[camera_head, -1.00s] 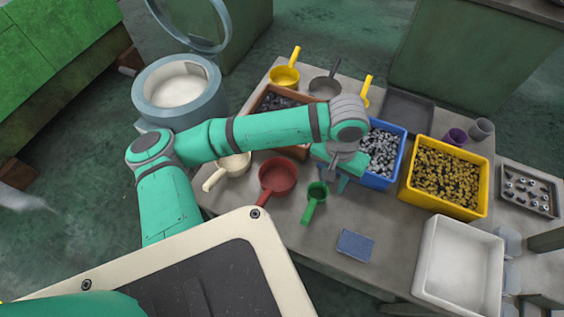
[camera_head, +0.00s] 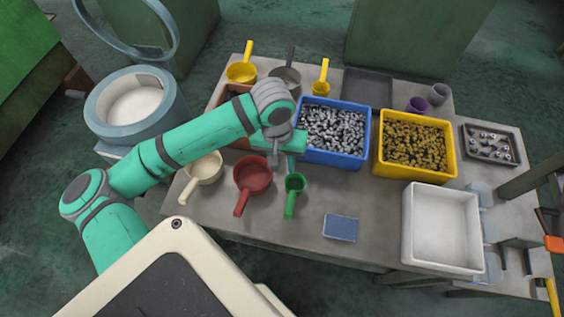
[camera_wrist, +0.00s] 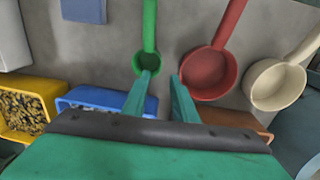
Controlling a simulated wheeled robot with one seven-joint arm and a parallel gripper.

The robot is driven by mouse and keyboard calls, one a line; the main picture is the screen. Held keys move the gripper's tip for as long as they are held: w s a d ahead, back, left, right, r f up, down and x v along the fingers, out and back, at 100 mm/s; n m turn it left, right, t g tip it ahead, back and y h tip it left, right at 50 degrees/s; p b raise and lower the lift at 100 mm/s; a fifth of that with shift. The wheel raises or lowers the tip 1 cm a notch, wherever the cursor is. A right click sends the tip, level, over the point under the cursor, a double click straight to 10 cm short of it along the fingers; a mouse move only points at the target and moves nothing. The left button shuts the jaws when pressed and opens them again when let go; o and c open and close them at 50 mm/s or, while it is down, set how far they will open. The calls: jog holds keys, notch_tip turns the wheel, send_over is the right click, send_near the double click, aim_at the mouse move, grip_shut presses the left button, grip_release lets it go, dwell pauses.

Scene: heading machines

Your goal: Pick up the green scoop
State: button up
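The green scoop (camera_head: 294,184) lies on the grey table, its handle pointing to the front edge. In the wrist view the green scoop (camera_wrist: 149,45) shows its cup near my left fingertip and its handle running up the picture. My gripper (camera_head: 290,160) is over the table just behind the scoop's cup in the head view. In the wrist view my gripper (camera_wrist: 160,76) has its two fingers apart with nothing held between them. The left fingertip overlaps the scoop's cup; whether they touch I cannot tell.
A red pan (camera_head: 252,174) sits close left of the scoop, with a cream pan (camera_head: 205,167) beyond it. A blue bin (camera_head: 334,158) of metal parts and a yellow bin (camera_head: 404,172) stand behind right. A blue pad (camera_head: 341,228) lies front right, near a white tray (camera_head: 442,230).

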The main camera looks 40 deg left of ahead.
aim_at(286, 181)
jog(key=f, duration=1)
jog(key=shift+w+d+f, duration=0.2)
jog(key=shift+d+f, duration=0.05)
jog(key=shift+d, duration=0.1)
grip_shut()
